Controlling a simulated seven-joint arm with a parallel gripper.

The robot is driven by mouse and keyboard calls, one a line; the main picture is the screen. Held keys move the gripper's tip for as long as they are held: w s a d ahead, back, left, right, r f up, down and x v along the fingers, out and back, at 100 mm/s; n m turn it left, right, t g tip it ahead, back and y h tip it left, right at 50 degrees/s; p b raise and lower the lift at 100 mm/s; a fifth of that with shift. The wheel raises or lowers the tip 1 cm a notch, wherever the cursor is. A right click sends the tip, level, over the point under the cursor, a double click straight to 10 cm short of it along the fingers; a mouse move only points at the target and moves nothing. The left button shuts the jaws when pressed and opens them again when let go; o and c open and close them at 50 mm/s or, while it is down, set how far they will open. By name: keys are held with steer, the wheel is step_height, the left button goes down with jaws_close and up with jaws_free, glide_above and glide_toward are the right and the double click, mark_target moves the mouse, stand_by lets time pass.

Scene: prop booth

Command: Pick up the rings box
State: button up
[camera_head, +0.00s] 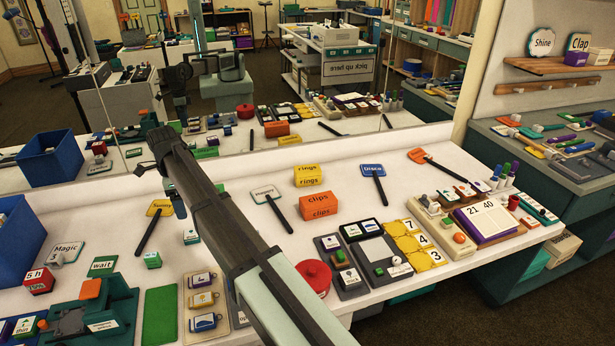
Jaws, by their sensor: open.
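The rings box (308,176) is a small yellow box with "rings" on its top and front. It sits upright on the white counter, near the low back ledge, just behind the orange clips box (318,206). My gripper (152,176) is at the far end of my arm, to the left of the rings box and well apart from it. Its jaws are small and partly hidden by the arm, but they look open and empty. The rings box is in full view.
A mirror behind the counter (385,150) repeats the boxes and my arm. Paddle signs (374,171) lie on both sides of the rings box. A red lidded pot (314,275) and several trays stand in front. A blue bin (18,240) is at the left.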

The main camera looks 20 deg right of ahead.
steer(key=shift+o, duration=0.4)
step_height(320, 180, up, 2)
steer(key=m, duration=0.1)
glide_above(308, 168)
steer(key=f, duration=0.7)
steer(key=shift+s+a, duration=0.1)
steer(key=shift+s, duration=0.2)
steer(key=shift+w+f, duration=0.2)
steer(key=shift+f, duration=2.9)
